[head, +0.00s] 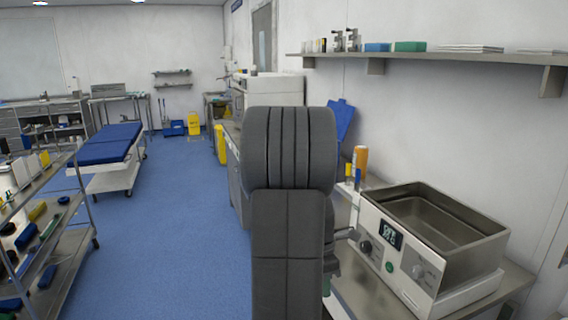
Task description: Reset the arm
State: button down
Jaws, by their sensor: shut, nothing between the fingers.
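My dark grey arm (288,215) stands upright in the middle of the head view, with a thick rounded joint at its top.
A steel bath unit (386,262) with a display and knobs sits on the right counter, close to my arm. A wall shelf (440,57) is above. A loaded rack (75,245) is left. Blue floor (180,240) lies open between.

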jog(key=shift+s+d+r+m+p, duration=0.15)
jog(key=shift+m+p, duration=0.25)
jog(key=shift+m, duration=0.4)
jog(key=shift+s+d+r+m+p, duration=0.1)
jog(key=shift+s+m+p, duration=0.2)
jog(key=shift+m, duration=0.5)
jog(key=shift+w+a+f, duration=0.1)
